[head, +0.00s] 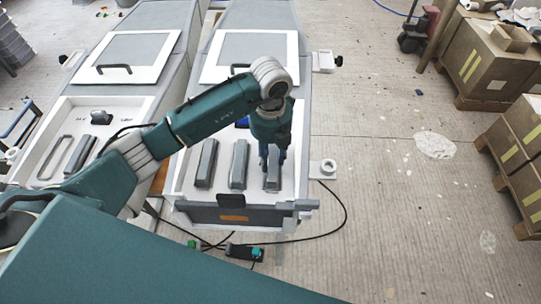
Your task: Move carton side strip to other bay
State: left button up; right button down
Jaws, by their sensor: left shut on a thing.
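My left gripper (271,160) reaches down into the near tray (177,186) of the right-hand grey mould unit. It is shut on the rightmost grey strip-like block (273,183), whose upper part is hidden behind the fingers. Two similar grey blocks stand to its left in the same tray, a middle one (238,165) and a left one (206,163). I cannot tell from their looks which is the carton side strip, or whether the held block is clear of the tray floor. My right gripper is not in view.
A second tray (55,112) on the left unit holds a dark grey block (77,155), a loop-shaped piece and a small black part (101,117). My left arm crosses between the trays. White lids with handles lie behind. Cartons (484,65) stand right; cables lie in front.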

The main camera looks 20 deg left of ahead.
aim_at(271, 159)
pick_arm(q)
jog(key=o, duration=1.2)
jog(key=shift+r, duration=0.25)
notch_tip(271, 159, up, 6)
jog(key=shift+r+b, duration=0.1)
jog(key=shift+b, duration=1.05)
notch_tip(271, 159, up, 6)
jog(key=shift+f, duration=0.2)
